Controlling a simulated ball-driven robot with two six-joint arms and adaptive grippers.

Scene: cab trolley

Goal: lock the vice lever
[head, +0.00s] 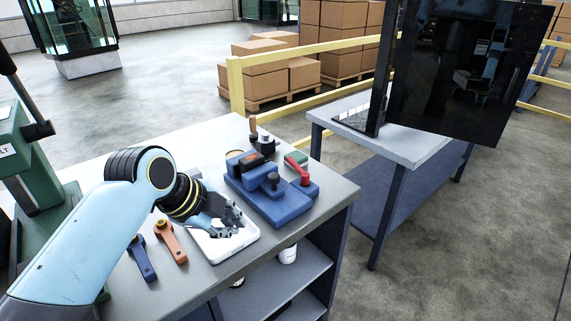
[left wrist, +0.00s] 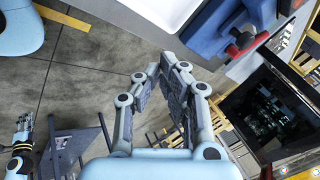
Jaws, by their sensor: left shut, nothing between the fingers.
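The blue vice (head: 268,199) stands on the grey workbench near its right end. Its red lever (head: 299,168) rises from a blue block at the vice's right side and leans up to the left. My left gripper (head: 236,219) is shut and empty, above the white tray and left of the vice, apart from the lever. In the left wrist view its fingers (left wrist: 163,72) are together, with the blue vice body (left wrist: 212,32) and red lever (left wrist: 243,46) beyond them. What seems to be my right gripper (left wrist: 24,124) shows small at that view's left edge; its jaw state is unclear.
A white tray (head: 225,249) lies under my left gripper. An orange handle tool (head: 171,242) and a blue one (head: 140,258) lie to its left. A green machine (head: 35,160) stands at the left. A dark screen (head: 470,70) stands over the second bench.

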